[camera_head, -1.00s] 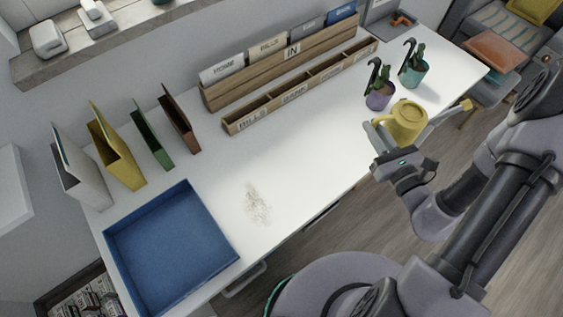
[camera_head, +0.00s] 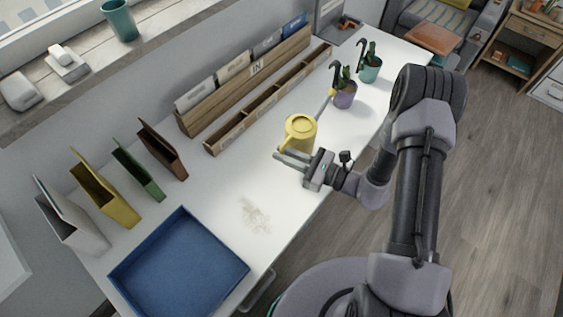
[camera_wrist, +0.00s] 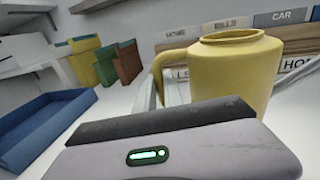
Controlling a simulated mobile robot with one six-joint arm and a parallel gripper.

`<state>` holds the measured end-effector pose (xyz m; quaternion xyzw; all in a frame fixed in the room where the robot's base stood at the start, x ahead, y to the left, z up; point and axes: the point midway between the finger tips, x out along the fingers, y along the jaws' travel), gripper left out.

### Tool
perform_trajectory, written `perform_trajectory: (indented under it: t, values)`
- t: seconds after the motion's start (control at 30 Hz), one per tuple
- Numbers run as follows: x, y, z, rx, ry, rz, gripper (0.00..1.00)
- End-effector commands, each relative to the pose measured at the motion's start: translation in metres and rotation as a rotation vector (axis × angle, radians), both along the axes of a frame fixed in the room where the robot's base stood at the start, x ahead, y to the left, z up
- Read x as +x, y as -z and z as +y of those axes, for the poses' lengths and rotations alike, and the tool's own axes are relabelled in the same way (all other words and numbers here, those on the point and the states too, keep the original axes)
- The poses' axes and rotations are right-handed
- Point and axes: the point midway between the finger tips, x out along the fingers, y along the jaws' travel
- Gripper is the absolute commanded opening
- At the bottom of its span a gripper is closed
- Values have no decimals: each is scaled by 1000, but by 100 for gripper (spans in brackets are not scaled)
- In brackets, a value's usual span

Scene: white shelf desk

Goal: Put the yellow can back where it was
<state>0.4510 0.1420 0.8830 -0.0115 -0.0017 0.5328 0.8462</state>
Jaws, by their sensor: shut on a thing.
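The yellow can (camera_head: 300,131) is a watering can with a handle at its left and a spout pointing up and right toward the plants. My gripper (camera_head: 294,159) is shut on the can at its near side, over the desk in front of the wooden organizer. In the wrist view the yellow can (camera_wrist: 236,70) is upright, its round opening up, with my gripper (camera_wrist: 165,95) beside its handle. The fingertips are partly hidden. I cannot tell whether the can's base touches the desk.
A purple potted plant (camera_head: 345,95) and a teal one (camera_head: 370,70) stand to the right. The wooden organizer (camera_head: 262,101) is behind the can. A blue tray (camera_head: 180,265) lies at the left front, with a brownish smudge (camera_head: 254,213) beside it. Upright folders (camera_head: 105,190) stand at left.

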Motion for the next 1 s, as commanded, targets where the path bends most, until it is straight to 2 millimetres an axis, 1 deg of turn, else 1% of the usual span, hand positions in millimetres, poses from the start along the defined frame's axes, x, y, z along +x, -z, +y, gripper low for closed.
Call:
perform_trajectory:
  t: [0.03, 0.13, 0.3, 0.5, 0.67, 0.7, 0.77, 0.8, 1.0]
  values:
    - [2, 1, 7, 0, -2, -2, 0]
    - [3, 7, 12, 0, 2, -1, 0]
    - [3, 38, 11, 1, 3, 0, 0]
    - [4, 35, 11, 0, 3, -2, 0]
    - [3, 40, 11, 0, 3, -2, 0]
    - [3, 39, 11, 1, 3, -1, 18]
    - [3, 39, 11, 1, 3, -1, 30]
    - [3, 39, 11, 1, 3, -1, 34]
    - [3, 39, 11, 1, 3, -1, 34]
